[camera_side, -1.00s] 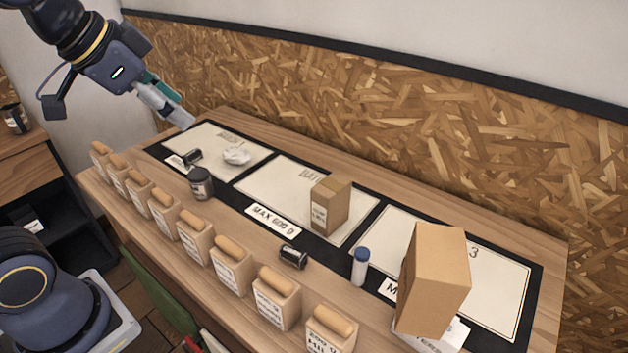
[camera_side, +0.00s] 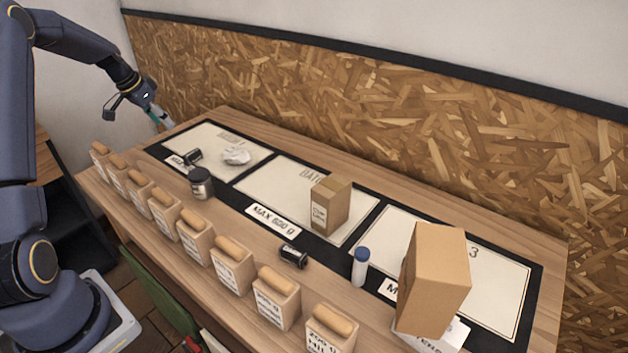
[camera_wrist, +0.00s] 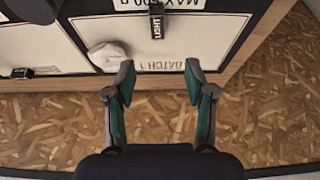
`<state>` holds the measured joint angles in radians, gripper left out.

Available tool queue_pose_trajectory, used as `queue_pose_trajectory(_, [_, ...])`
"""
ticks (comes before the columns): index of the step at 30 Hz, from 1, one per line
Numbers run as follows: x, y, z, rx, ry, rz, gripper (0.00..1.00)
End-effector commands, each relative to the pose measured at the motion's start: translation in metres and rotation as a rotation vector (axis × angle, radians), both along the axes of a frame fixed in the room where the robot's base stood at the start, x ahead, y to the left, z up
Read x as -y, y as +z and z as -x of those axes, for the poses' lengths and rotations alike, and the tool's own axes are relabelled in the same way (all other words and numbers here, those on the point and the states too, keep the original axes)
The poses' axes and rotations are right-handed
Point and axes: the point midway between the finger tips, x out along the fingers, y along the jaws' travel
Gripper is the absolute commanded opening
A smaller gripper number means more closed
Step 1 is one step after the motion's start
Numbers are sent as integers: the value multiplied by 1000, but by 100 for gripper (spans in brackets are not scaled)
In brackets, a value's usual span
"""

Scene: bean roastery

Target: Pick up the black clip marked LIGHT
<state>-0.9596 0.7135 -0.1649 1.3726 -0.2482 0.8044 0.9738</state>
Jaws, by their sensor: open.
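The black clip marked LIGHT (camera_wrist: 156,20) lies at the top centre of the wrist view, its white lettering readable. It lies by the edge of the first white panel, overlapping the MAX label; in the side view it is the small black piece (camera_side: 193,156) at the panel's front. My gripper (camera_wrist: 160,75) is open and empty, its green-grey fingers spread below the clip in the wrist view, apart from it. In the side view my gripper (camera_side: 168,124) is above the table's far left end, behind the clip.
A crumpled white piece (camera_side: 236,157) lies on the first panel near the clip. A dark jar (camera_side: 201,184) stands in front. Another black clip (camera_side: 293,256), a cardboard box (camera_side: 328,206), a blue-capped tube (camera_side: 360,268) and a larger box (camera_side: 433,279) stand farther right. Several wooden-handled blocks (camera_side: 195,238) line the front.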

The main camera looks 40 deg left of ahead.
Motion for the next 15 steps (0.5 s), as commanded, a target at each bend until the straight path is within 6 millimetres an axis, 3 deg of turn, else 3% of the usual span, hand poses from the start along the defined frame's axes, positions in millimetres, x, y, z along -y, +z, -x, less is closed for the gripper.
queue_pose_trajectory(9, [2, -69, -29, -4, -5, 4, 54])
queue_pose_trajectory(15, [2, -94, -40, -2, -4, 2, 54])
